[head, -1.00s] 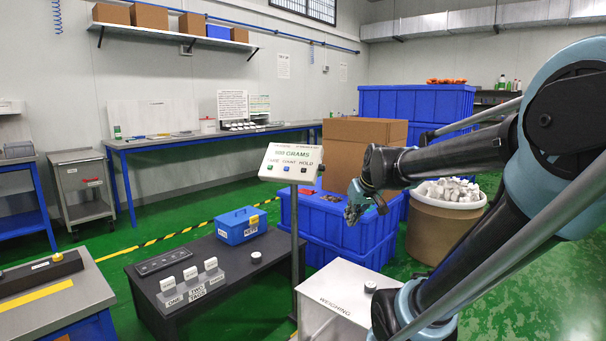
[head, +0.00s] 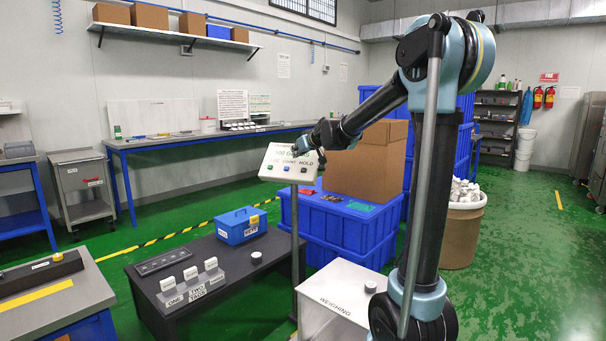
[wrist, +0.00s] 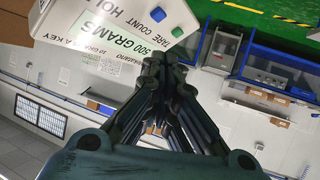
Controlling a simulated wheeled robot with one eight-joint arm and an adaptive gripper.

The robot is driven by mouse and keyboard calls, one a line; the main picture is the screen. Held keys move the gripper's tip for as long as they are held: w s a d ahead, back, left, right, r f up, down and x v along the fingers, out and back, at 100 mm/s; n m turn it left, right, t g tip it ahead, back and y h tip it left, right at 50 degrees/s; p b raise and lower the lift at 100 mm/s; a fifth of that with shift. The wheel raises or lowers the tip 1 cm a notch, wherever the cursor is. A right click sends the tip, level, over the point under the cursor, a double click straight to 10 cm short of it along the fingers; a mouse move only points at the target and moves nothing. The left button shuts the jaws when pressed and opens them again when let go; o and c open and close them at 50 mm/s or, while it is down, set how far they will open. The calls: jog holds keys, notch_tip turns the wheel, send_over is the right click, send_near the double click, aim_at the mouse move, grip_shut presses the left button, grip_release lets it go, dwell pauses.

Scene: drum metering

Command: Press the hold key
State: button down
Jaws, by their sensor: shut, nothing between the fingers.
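The pale display panel (head: 279,162) stands on a post and reads 500 GRAMS, with the words TARE, COUNT and HOLD above a row of keys. The hold key (head: 304,170) is the dark one at the right end of the row. In the wrist view the panel (wrist: 95,50) shows upside down with its green key (wrist: 177,32) and blue key (wrist: 158,14); the hold key is out of that frame. My gripper (head: 308,148) is shut and empty, in front of the panel's upper right part, above the hold key in the picture. Contact cannot be told.
A weighing box (head: 338,297) stands below the panel to the right. A dark bench (head: 160,275) with white blocks and a blue toolbox (head: 240,226) is at its left. Blue crates (head: 335,228) and a cardboard box (head: 365,170) stand behind.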

aim_at(304, 170)
jog(key=shift+w, duration=0.15)
jog(key=shift+w+d+f, duration=0.3)
jog(key=shift+w+f, duration=0.65)
jog(key=shift+f, duration=0.1)
jog(key=shift+w+d+f, duration=0.35)
jog(key=shift+w+f, duration=0.65)
jog(key=shift+w+d+f, duration=0.3)
jog(key=shift+w+f, duration=0.65)
jog(key=shift+f, duration=0.1)
jog(key=shift+w+d+f, duration=0.1)
jog(key=shift+w+f, duration=0.05)
jog(key=shift+f, duration=0.05)
jog(key=shift+w+d+f, duration=0.1)
jog(key=shift+w+f, duration=0.15)
dwell(0.6)
jog(key=shift+s+r, duration=0.1)
jog(key=shift+s, duration=0.05)
jog(key=shift+s+a+r, duration=0.2)
jog(key=shift+s+r, duration=0.2)
jog(key=shift+r, duration=0.05)
dwell(0.4)
